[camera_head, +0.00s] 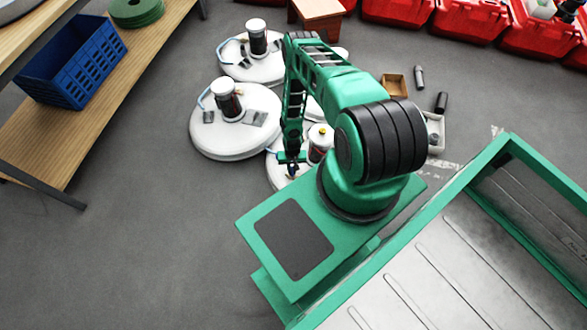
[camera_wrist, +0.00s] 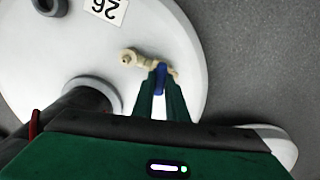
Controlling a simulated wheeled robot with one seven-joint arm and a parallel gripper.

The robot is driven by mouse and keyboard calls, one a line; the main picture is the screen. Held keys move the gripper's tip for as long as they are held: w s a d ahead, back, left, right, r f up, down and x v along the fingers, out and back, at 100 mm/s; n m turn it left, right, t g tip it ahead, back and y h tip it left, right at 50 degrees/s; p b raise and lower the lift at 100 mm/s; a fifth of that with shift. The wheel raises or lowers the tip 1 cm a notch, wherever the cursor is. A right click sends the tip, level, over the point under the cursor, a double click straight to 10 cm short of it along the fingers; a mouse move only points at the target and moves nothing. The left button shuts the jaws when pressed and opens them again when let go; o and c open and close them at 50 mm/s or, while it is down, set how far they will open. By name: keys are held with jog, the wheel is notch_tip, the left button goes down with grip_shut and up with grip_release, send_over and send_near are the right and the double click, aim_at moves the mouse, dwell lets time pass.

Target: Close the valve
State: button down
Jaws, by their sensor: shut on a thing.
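In the wrist view, a small beige valve (camera_wrist: 130,57) with a blue handle (camera_wrist: 160,78) sits on the white round tank top (camera_wrist: 60,50). My gripper (camera_wrist: 161,85) has its two green fingers shut on the blue handle, one on each side. The fingers cover part of the handle. In the head view, my gripper (camera_head: 291,168) reaches down over the edge of the nearest white tank (camera_head: 277,178). My arm hides much of that tank, and the valve is too small to make out there.
Two other white tanks (camera_head: 208,135) (camera_head: 237,68) with dark-and-white cylinders stand to the left and behind. A label reading 26 (camera_wrist: 105,10) is on the tank top. A wooden shelf with a blue crate (camera_head: 80,65) is at left. Grey floor lies between.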

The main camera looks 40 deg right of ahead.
aim_at(292, 170)
jog(key=shift+w+d+m, duration=0.1)
jog(key=shift+w+m, duration=0.05)
jog(key=shift+m, duration=1.55)
jog(key=c, duration=1.8)
grip_release()
jog(key=shift+o, duration=0.2)
notch_tip(292, 170, up, 11)
jog(key=shift+f, duration=0.1)
